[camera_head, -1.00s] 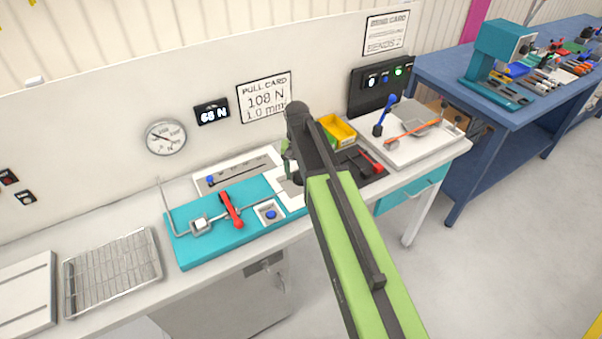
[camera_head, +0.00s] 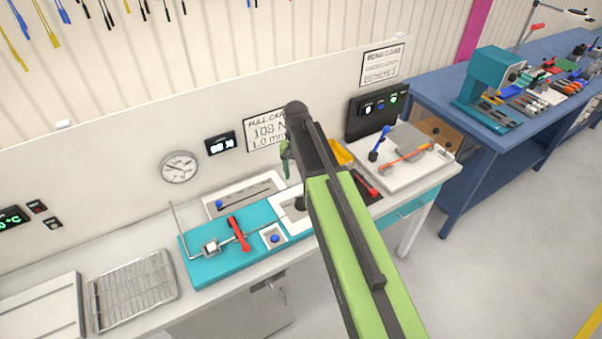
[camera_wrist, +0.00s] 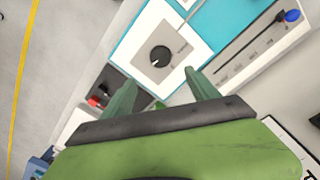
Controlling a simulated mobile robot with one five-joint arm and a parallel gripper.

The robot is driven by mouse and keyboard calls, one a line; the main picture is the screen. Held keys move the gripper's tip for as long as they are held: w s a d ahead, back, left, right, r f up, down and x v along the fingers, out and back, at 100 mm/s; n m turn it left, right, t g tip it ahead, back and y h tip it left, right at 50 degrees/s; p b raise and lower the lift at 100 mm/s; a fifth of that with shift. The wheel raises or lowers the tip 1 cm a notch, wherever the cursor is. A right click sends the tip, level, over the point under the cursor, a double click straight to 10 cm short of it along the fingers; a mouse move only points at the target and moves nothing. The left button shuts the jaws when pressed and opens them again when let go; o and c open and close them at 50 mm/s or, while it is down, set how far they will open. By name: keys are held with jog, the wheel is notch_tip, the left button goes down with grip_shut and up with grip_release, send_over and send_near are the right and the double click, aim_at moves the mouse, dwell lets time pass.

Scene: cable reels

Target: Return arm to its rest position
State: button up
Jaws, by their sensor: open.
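My arm, green and dark grey, reaches up over the bench in the head view. My gripper (camera_head: 286,160) shows only partly there, beyond the arm's end, above the bench. In the wrist view its two green fingers (camera_wrist: 160,90) stand apart with nothing held between them. Past the fingertips lies a white plate with a black dial knob (camera_wrist: 160,56). The teal fixture (camera_head: 215,268) with a red lever (camera_head: 239,234) and a blue button (camera_head: 275,239) sits on the bench left of the arm.
A wire rack (camera_head: 133,290) lies at the bench's left. A yellow bin (camera_head: 342,153) is partly hidden behind the arm. A white board with a blue-handled lever (camera_head: 379,143) is at the right. A blue table (camera_head: 470,150) stands beyond. Open floor lies at the lower right.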

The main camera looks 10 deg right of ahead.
notch_tip(320, 180, up, 4)
jog(key=shift+f+p, duration=0.25)
jog(key=shift+p, duration=0.7)
jog(key=shift+a, duration=0.1)
jog(key=s+d+f+b, duration=0.1)
jog(key=s+f+b, duration=0.5)
jog(key=f+b, duration=0.5)
jog(key=s+f+n+b, duration=0.2)
jog(key=s+n, duration=0.1)
jog(key=s, duration=0.5)
jog(key=shift+s+n+y, duration=0.3)
jog(key=shift+s, duration=0.1)
jog(key=shift+a+f, duration=0.1)
